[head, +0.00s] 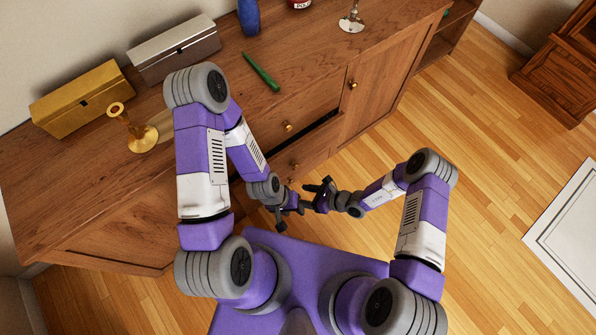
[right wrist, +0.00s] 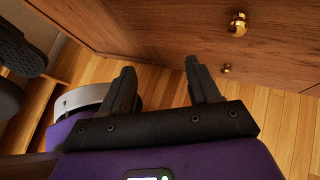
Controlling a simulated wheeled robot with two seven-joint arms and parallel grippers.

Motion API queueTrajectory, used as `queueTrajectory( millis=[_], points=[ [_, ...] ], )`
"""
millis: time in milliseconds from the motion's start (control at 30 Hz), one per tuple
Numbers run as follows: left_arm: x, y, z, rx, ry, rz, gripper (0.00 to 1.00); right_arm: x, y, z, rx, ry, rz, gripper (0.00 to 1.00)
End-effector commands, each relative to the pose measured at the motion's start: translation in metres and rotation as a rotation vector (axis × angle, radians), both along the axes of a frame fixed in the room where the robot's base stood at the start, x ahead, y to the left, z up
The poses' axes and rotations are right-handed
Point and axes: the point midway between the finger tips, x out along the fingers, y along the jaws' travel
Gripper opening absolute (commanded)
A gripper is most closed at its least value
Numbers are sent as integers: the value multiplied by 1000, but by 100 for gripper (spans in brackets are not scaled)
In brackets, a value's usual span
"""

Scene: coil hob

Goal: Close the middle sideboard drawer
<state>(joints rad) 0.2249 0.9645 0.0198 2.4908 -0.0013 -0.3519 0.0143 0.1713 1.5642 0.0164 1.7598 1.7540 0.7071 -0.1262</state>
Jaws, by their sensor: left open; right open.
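The wooden sideboard (head: 330,60) runs diagonally across the head view. Its middle drawer (head: 312,150) appears pulled out a little, with a dark gap along its top edge and a small brass knob on its front. My left gripper (head: 291,208) is open and empty, low in front of the drawers. My right gripper (head: 319,192) is open and empty just right of it, apart from the drawer front. In the right wrist view, the open right fingers (right wrist: 160,67) point towards a wooden front with a brass knob (right wrist: 238,24). My left arm hides part of the drawer fronts.
On the sideboard top are a gold box (head: 82,98), a silver box (head: 175,50), a brass candlestick (head: 142,137), a green object (head: 261,72), a blue vase (head: 249,16) and a silver candlestick (head: 352,20). Wooden floor (head: 480,150) is clear at right.

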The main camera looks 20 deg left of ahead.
Motion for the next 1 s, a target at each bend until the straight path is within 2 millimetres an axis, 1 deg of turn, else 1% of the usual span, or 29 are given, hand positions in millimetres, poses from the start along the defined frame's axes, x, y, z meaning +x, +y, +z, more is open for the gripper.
queueTrajectory(
  millis=[33,100,200,300,367,467,800,1000],
  points=[
    [0,0,-9,0,0,0,42,17,5,-14,31,6,-95,61],
    [0,0,-13,0,0,0,42,40,8,-24,70,6,-220,61],
    [0,0,-18,0,0,0,42,65,7,-33,107,-3,-358,61],
    [0,0,-20,0,0,0,42,79,4,-39,127,-12,-442,61],
    [0,0,-21,0,0,0,42,85,4,-41,133,-17,-468,61],
    [0,0,-26,0,0,0,42,91,10,-45,137,-20,-482,61],
    [0,0,-50,0,0,0,42,117,50,-65,135,-19,-479,61],
    [0,0,-55,0,0,0,42,124,61,-68,134,-16,-480,61]
  ],
)
